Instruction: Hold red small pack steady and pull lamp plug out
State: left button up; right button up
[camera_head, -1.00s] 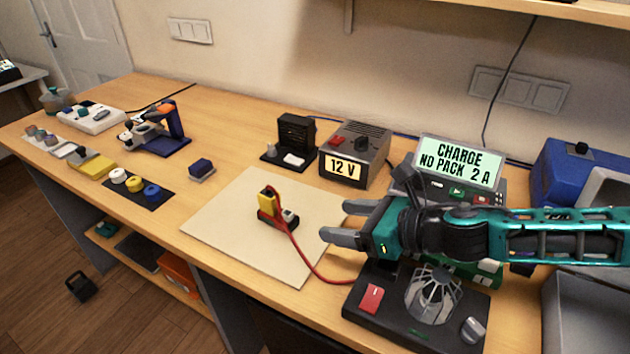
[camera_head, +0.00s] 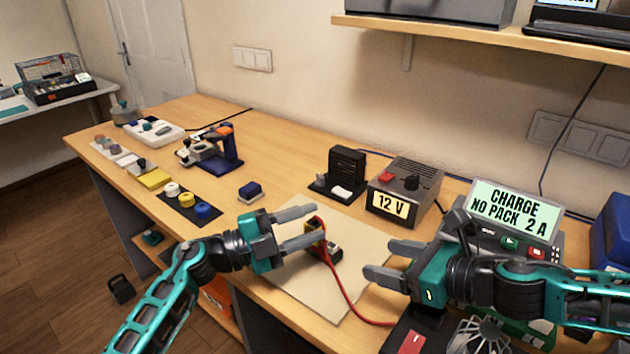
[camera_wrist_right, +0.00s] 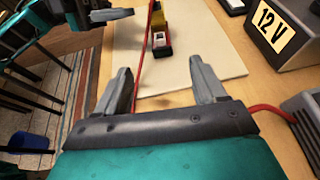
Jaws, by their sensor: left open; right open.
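The small pack (camera_head: 334,251), red and dark with a light patch, lies on a beige mat (camera_head: 299,285). The yellow lamp plug (camera_wrist_right: 159,17) with its red cable sits at the pack's far end in the right wrist view, where the pack (camera_wrist_right: 161,46) also shows. My left gripper (camera_head: 318,224) is open, its fingers reaching over the plug and partly hiding plug and pack; contact cannot be told. My right gripper (camera_head: 380,259) is open and empty, right of the pack with its fingers pointing toward it. The red cable (camera_head: 345,292) runs to the lamp base (camera_head: 405,338).
A 12 V supply (camera_head: 402,192) and a black stand (camera_head: 341,172) are behind the mat. A charger reading "NO PACK" (camera_head: 514,208) stands right, behind my right arm. The mat's front is clear.

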pick_arm(q)
jog(key=s+d+m+g+y, duration=0.1)
jog(key=d+m+g+y, duration=0.1)
jog(key=d+m+g, duration=0.65)
notch_tip(320, 180, up, 5)
jog(key=m+t+y, duration=0.1)
jog(key=m+y, duration=1.5)
send_over(315, 223)
jog(key=shift+r, duration=0.1)
pick_arm(e)
jog(key=shift+w+a+f, duration=0.1)
jog(key=shift+w+a, duration=0.05)
jog(key=shift+a, duration=0.05)
jog(key=x, duration=1.2)
jog(key=shift+a+f, duration=0.15)
